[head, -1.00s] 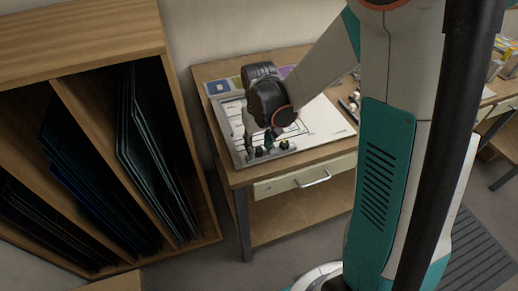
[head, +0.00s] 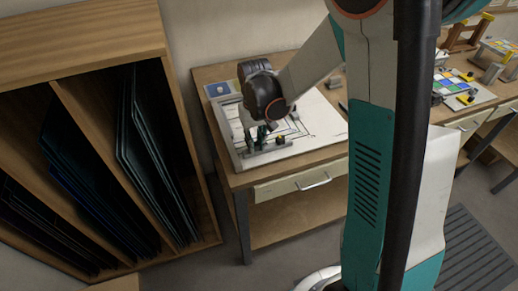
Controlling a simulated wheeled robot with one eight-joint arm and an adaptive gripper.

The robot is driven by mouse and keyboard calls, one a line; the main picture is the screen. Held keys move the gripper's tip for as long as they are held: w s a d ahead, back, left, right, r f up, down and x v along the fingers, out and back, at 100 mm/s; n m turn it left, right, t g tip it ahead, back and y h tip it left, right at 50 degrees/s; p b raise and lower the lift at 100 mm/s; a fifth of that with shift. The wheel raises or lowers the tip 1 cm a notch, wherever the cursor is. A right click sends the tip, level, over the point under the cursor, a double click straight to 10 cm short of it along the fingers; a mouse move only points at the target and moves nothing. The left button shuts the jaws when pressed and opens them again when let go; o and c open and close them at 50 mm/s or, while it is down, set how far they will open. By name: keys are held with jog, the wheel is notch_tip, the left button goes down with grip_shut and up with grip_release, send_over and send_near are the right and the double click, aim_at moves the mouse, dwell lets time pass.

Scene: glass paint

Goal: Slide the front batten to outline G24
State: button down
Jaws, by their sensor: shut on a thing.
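The front batten (head: 268,154) is a narrow grey bar lying along the front part of a white board (head: 318,143) on the wooden table. It carries small dark and yellow fittings. My gripper (head: 261,138) reaches down to the batten from above and is shut on it. The fingertips are small and partly dark in this view, so the exact grip point is hard to see. Printed outlines (head: 292,125) show on the board near the gripper. The label G24 is too small to read. My wrist and forearm hide part of the board's back.
A wooden rack (head: 190,180) holding dark glass sheets stands close on the left. The table's drawer (head: 300,184) is closed below the board. On the right, another table carries a board with coloured squares (head: 458,84). My arm column blocks the middle right.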

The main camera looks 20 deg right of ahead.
jog(key=w, duration=0.3)
jog(key=shift+w, duration=0.1)
jog(key=c, duration=1.5)
grip_release()
notch_tip(320, 180, up, 12)
